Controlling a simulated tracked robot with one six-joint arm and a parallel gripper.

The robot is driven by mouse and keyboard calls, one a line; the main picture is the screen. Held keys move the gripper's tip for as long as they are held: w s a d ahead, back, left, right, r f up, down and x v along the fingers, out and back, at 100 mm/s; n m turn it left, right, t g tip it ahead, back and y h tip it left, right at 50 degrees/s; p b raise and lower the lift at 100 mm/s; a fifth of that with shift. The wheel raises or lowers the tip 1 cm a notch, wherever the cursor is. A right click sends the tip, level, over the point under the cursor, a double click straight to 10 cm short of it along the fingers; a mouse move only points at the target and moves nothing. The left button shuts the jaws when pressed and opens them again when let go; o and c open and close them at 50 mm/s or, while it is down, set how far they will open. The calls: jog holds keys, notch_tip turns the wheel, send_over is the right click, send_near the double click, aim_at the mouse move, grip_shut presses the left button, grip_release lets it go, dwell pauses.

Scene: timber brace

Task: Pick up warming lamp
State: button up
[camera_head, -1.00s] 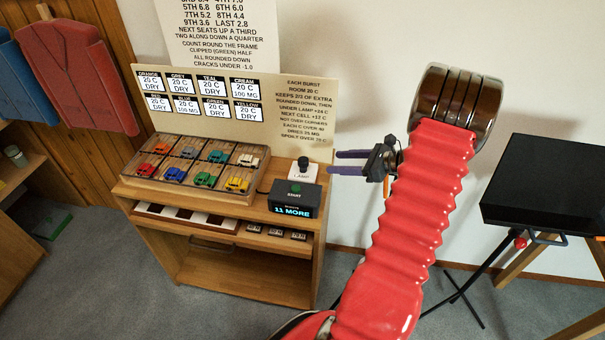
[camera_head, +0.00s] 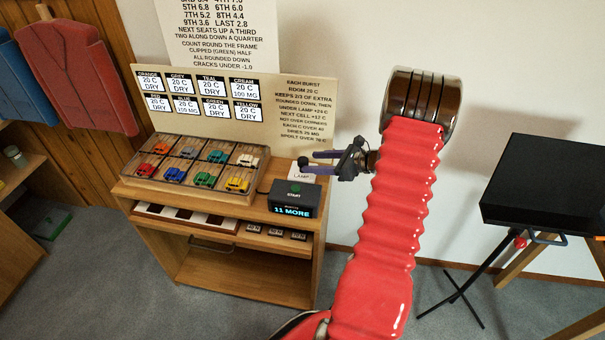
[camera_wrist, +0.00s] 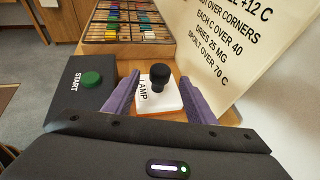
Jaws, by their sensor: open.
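The warming lamp is a small white block with an orange base edge, marked with "LAMP" lettering and topped by a black knob. In the wrist view the lamp (camera_wrist: 160,94) stands between the two purple fingers of my gripper (camera_wrist: 158,98), which are apart. In the head view the lamp (camera_head: 301,177) stands on the cabinet top behind the start box, partly covered by my gripper (camera_head: 318,163). My gripper reaches in from the right and is open. I cannot tell whether a finger touches the lamp.
A dark start box (camera_head: 294,197) with a green button and "11 MORE" display sits close beside the lamp. A divided tray (camera_head: 190,165) of small coloured cars is to the left. An upright printed board (camera_head: 290,110) rises close behind. The floor at the right is partly clear.

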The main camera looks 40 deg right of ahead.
aim_at(303, 162)
jog(key=shift+x, duration=2.6)
grip_shut()
